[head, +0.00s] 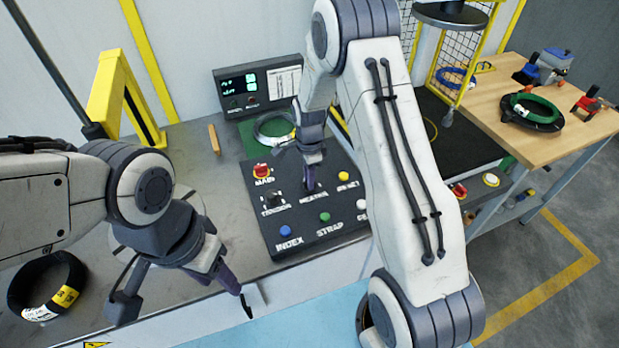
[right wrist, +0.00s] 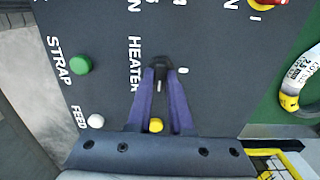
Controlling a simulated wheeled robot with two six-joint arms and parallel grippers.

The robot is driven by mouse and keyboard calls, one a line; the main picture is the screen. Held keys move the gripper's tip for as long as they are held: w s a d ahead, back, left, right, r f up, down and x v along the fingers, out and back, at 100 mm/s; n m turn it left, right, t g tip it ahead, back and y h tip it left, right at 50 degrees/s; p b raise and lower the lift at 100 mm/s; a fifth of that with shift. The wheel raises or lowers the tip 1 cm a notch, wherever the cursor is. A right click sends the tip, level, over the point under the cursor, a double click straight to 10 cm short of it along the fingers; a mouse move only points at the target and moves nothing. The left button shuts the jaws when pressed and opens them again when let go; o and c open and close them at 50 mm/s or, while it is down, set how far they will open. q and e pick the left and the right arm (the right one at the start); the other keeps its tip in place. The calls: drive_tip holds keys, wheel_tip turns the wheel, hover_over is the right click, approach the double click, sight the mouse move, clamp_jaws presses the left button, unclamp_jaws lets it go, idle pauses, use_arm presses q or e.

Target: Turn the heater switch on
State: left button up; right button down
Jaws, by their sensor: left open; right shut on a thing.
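The dark control panel (head: 300,236) lies on the bench, with labels such as HEATER, STRAP and INDEX. In the head view, my right gripper (head: 310,188) reaches down to the panel at the HEATER label. In the right wrist view, my right gripper (right wrist: 160,74) is shut on the black heater switch (right wrist: 161,62) beside that label. The fingers hide most of the switch, and I cannot tell which way it is set. My left gripper (head: 186,306) is open and empty, left of the panel over the bench's front edge.
Near the switch are a yellow button (right wrist: 156,125), a green button (right wrist: 82,65) and a red knob (head: 262,170). Behind the panel stands a display box (head: 238,84). A black coil (head: 22,284) lies at left. A wooden table (head: 560,150) stands at right.

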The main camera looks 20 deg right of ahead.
drive_tip(key=c, duration=0.8)
unclamp_jaws()
drive_tip(key=shift+r, duration=0.15)
wheel_tip(320, 180, up, 10)
drive_tip(key=shift+r+b, duration=0.15)
drive_tip(key=shift+b, duration=0.8)
